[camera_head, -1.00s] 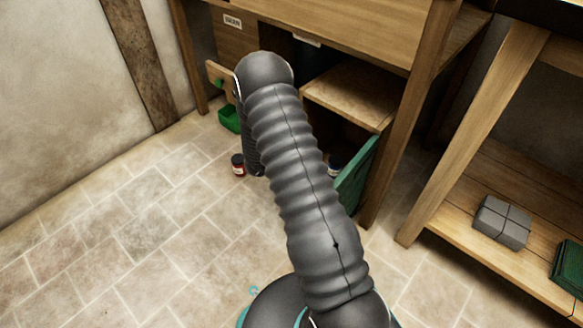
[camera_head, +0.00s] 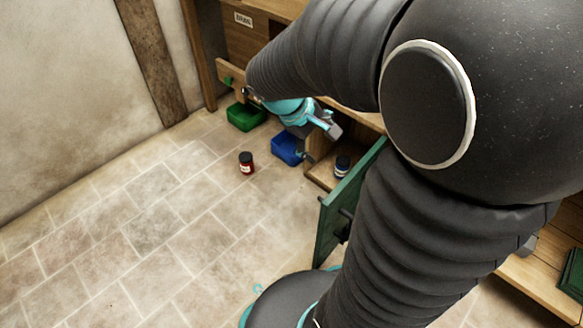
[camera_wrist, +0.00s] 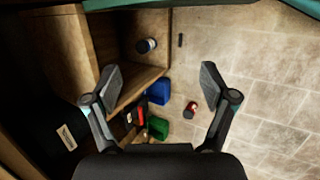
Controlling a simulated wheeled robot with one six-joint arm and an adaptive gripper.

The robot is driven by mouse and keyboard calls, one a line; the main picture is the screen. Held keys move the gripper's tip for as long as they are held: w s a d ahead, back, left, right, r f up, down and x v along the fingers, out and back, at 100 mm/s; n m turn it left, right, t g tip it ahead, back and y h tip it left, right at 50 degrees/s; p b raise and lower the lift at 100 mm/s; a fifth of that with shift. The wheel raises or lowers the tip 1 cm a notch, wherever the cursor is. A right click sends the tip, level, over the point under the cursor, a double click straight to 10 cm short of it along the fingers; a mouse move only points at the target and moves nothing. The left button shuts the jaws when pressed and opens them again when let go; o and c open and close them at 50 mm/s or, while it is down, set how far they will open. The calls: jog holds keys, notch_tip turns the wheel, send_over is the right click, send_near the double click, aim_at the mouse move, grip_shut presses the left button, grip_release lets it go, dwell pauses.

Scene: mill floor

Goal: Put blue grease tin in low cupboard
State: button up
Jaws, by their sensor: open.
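The blue grease tin (camera_head: 342,166), with a dark lid and a pale band, stands upright on the floor of the low cupboard (camera_head: 321,176), near its front. It also shows in the wrist view (camera_wrist: 146,46), beyond my fingers and apart from them. The cupboard's green door (camera_head: 346,205) stands open and hides part of the inside from the head camera. My gripper (camera_head: 321,143) is open and empty in front of the cupboard, up and left of the tin in the head view. In the wrist view, its two fingers (camera_wrist: 161,80) are spread with nothing between them.
A red tin (camera_head: 246,163) stands on the stone floor. A blue bin (camera_head: 286,149) and a green bin (camera_head: 246,117) are beside the bench, left of the cupboard. A drawer labelled in dark letters (camera_head: 243,19) is above. Floor at left is clear.

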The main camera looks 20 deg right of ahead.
jog(key=s+a+r+m+t+y, duration=0.4)
jog(key=s+a+r+t+y, duration=0.1)
jog(key=s+a, duration=0.6)
notch_tip(320, 180, up, 2)
jog(key=shift+a+r+y, duration=0.2)
jog(key=shift+a+y, duration=0.25)
jog(key=shift+y, duration=0.05)
dwell(0.4)
